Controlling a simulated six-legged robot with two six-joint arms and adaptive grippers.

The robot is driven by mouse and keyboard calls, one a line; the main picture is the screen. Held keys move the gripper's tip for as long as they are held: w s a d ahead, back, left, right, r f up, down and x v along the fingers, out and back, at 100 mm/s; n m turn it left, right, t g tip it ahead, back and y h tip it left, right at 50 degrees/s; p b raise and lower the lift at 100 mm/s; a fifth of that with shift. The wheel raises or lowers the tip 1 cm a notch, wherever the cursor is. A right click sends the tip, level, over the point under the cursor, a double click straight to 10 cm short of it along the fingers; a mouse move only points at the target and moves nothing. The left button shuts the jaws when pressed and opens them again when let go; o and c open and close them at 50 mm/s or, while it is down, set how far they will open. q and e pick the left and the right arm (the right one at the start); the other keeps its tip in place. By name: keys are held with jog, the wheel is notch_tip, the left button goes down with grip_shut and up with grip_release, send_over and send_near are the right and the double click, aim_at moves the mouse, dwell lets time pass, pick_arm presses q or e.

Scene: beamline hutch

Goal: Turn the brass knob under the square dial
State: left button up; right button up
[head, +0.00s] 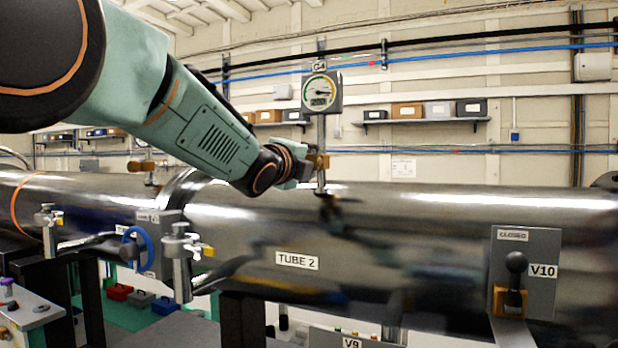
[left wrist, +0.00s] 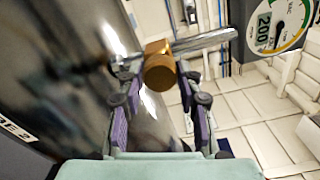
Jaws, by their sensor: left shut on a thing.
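The square dial (head: 321,92), tagged G4, stands on a thin post above the big steel tube. The brass knob (head: 319,160) sits on that post below the dial. My left gripper (head: 308,164) reaches it from the left. In the left wrist view the knob (left wrist: 159,67) sits between the two purple-padded fingers (left wrist: 160,82), which are shut on it near their tips. Part of the dial (left wrist: 277,24), reading 200, shows at the upper right there. My right gripper is in neither view.
The steel tube (head: 400,215), labelled TUBE 2, runs across below my arm. Valve V10 (head: 515,265), with a black ball handle and a CLOSED sign, is at the right. Another brass knob (head: 140,166) is at the left. A shelf with boxes (head: 425,120) is on the wall.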

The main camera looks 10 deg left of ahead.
pick_arm(q)
jog(key=shift+f+m+b, duration=0.5)
jog(key=shift+m, duration=0.1)
jog(key=o, duration=1.1)
jog(key=shift+s+d+r, duration=0.1)
jog(key=shift+s+r, duration=0.1)
jog(key=shift+r, duration=0.1)
jog(key=shift+o, duration=0.2)
jog(key=shift+w, duration=0.1)
jog(key=shift+r, duration=0.1)
jog(key=s+a, duration=0.1)
jog(key=s, duration=0.6)
jog(key=shift+s+a, duration=0.2)
jog(key=shift+a, duration=0.1)
